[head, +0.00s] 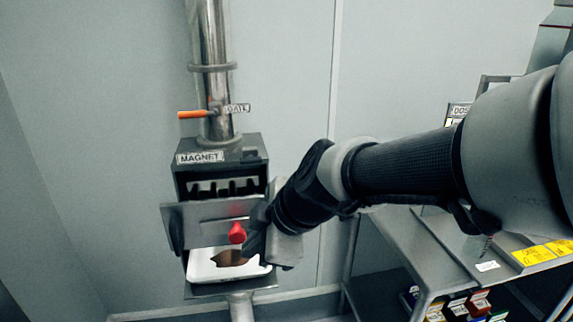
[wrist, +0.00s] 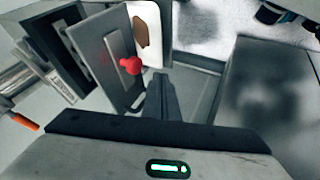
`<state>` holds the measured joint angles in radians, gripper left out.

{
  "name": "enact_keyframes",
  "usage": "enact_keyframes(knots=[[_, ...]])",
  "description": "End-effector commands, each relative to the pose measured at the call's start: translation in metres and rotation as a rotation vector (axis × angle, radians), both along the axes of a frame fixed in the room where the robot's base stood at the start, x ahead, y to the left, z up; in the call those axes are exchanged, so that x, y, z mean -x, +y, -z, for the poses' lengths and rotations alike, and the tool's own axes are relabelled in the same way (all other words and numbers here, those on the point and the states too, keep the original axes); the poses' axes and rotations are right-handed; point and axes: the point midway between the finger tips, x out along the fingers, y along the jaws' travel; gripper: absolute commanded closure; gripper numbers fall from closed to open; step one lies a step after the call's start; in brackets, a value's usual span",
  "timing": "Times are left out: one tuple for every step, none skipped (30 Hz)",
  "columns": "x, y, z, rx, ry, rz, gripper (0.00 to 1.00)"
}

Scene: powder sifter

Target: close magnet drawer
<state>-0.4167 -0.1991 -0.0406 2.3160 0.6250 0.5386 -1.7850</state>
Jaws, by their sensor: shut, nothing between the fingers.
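The magnet drawer (head: 200,225) is a grey front plate with a red knob (head: 237,233). It stands pulled out from the dark housing (head: 185,174) labelled MAGNET, and dark bars show in the opening behind it. The drawer front also shows in the wrist view (wrist: 99,55), with its red knob (wrist: 131,65). My gripper (wrist: 161,85) is shut and empty, its fingertips just beside the knob and the plate's edge. Whether they touch the plate I cannot tell. In the head view, my gripper (head: 254,238) is partly hidden by its own wrist, right of the knob.
A white tray (head: 200,268) with brown powder sits under the drawer. A steel pipe (head: 212,90) with an orange-handled valve (head: 192,114) rises above the housing. A metal cart (head: 400,250) with small boxes stands to the right. The wall behind is plain.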

Motion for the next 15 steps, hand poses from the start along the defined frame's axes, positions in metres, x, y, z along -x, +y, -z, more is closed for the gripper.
enact_keyframes(knots=[[-0.003, 0.006, 0.012, 0.002, 0.005, -0.002, 1.0], [-0.005, 0.009, 0.017, 0.002, 0.005, -0.002, 1.0], [-0.008, 0.012, 0.023, 0.002, 0.005, -0.001, 1.0], [-0.01, 0.015, 0.027, 0.003, 0.004, -0.001, 1.0], [-0.018, 0.015, 0.022, 0.002, 0.001, 0.001, 1.0], [-0.025, 0.016, 0.021, 0.001, 0.002, 0.002, 1.0], [-0.029, 0.017, 0.021, 0.0, 0.001, 0.002, 1.0], [-0.033, 0.018, 0.021, 0.001, 0.0, 0.001, 1.0], [-0.037, 0.019, 0.021, 0.0, 0.001, 0.002, 1.0], [-0.04, 0.02, 0.021, 0.0, 0.001, 0.002, 1.0], [-0.042, 0.02, 0.021, 0.001, 0.0, 0.001, 1.0], [-0.045, 0.021, 0.021, 0.001, 0.0, 0.001, 1.0], [-0.046, 0.021, 0.021, 0.001, 0.0, 0.0, 1.0], [-0.047, 0.022, 0.021, 0.001, 0.0, 0.0, 1.0], [-0.048, 0.022, 0.021, 0.001, -0.001, 0.001, 1.0]])
